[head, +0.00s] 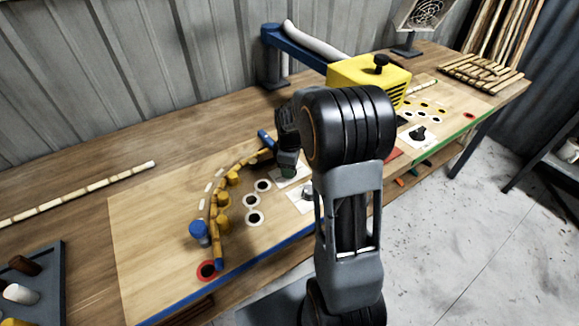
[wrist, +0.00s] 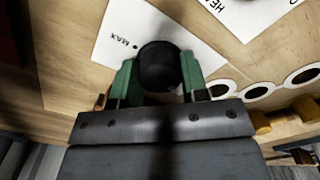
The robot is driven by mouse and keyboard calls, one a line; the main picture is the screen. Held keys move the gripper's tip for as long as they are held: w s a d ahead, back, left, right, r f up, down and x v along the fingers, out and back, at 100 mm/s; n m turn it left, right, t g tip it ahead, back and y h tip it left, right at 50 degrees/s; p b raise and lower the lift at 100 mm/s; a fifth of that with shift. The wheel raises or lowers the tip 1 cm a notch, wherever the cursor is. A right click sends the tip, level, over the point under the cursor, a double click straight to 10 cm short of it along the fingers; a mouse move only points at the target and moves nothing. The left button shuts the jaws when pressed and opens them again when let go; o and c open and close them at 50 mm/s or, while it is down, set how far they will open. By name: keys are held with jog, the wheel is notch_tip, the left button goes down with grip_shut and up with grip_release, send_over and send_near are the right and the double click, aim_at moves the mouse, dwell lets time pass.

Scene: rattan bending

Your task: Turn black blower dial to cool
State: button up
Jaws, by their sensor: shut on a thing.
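A round black dial (wrist: 158,66) sits on a white card (wrist: 118,30) in the wrist view. The card reads MAX beside a dot, left of the dial; its other markings are hidden. My gripper (wrist: 158,72) has its green fingers shut on the dial, one on each side. In the head view my gripper (head: 288,164) reaches down at the board beyond my arm, over a white card (head: 284,183). The dial itself is hidden there. Which way the dial points cannot be told.
A second white card (wrist: 245,12) with partly cut lettering lies close by. A grey knob (head: 308,189) stands near my arm. A bent rattan pole (head: 212,210) curves among yellow pegs at left. A yellow box (head: 370,78) and another black dial (head: 418,132) stand beyond.

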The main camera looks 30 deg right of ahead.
dwell(0.5)
jog(key=o, duration=0.9)
jog(key=shift+o, duration=0.2)
notch_tip(320, 180, up, 14)
jog(key=shift+p, duration=0.3)
jog(key=shift+f, duration=0.1)
jog(key=s+a+m+t+p, duration=0.1)
jog(key=s+a+m, duration=0.4)
jog(key=s, duration=0.3)
jog(key=s+a+m+t+p, duration=0.1)
jog(key=s+a+m+t, duration=0.1)
jog(key=s+a+m, duration=0.3)
jog(key=shift+s+f+t, duration=0.15)
jog(key=shift+s+t, duration=0.15)
jog(key=shift+s, duration=1.3)
